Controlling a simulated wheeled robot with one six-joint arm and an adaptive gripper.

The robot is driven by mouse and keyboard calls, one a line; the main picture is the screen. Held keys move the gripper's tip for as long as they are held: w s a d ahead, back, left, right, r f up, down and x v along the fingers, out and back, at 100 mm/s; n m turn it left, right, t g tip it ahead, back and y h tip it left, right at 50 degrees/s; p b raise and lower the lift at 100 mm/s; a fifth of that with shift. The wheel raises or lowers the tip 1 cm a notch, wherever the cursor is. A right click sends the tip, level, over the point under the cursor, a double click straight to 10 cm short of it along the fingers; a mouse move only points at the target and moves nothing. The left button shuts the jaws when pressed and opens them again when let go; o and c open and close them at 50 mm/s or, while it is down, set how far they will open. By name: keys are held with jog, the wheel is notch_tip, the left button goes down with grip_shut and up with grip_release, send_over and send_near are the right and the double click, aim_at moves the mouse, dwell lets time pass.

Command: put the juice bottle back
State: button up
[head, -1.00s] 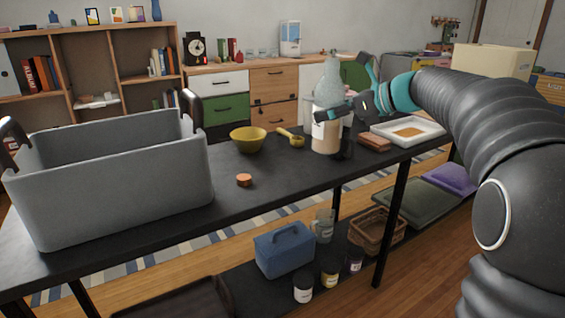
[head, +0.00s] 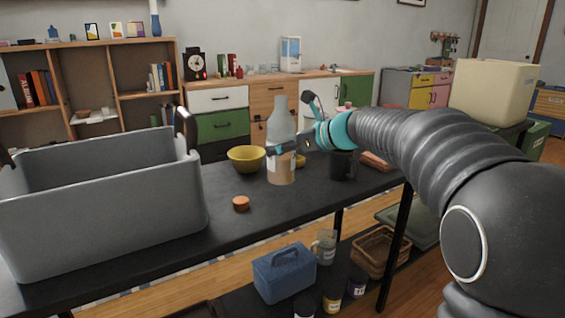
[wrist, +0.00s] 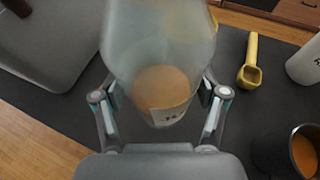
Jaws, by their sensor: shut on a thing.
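The juice bottle (head: 281,117) is pale and see-through, with a white label and orange-tan juice low inside. It stands roughly upright in my gripper (head: 285,148), which is shut around its body. In the wrist view the bottle (wrist: 160,45) fills the space between the two fingers (wrist: 163,108), and its label shows near its lower end. In the head view its base appears over the black table (head: 190,228), right of the small orange-brown disc (head: 241,203). I cannot tell whether the base touches the table.
A large grey bin (head: 100,215) stands at the left. A yellow bowl (head: 246,158) is behind the bottle. A dark cup (head: 343,164) stands to its right; the wrist view shows a yellow scoop (wrist: 251,62) and white container (wrist: 306,64). Table around the disc is clear.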

aim_at(283, 161)
jog(key=shift+f+b, duration=0.35)
jog(key=shift+f, duration=1.7)
jog(key=shift+f, duration=0.15)
jog(key=o, duration=1.6)
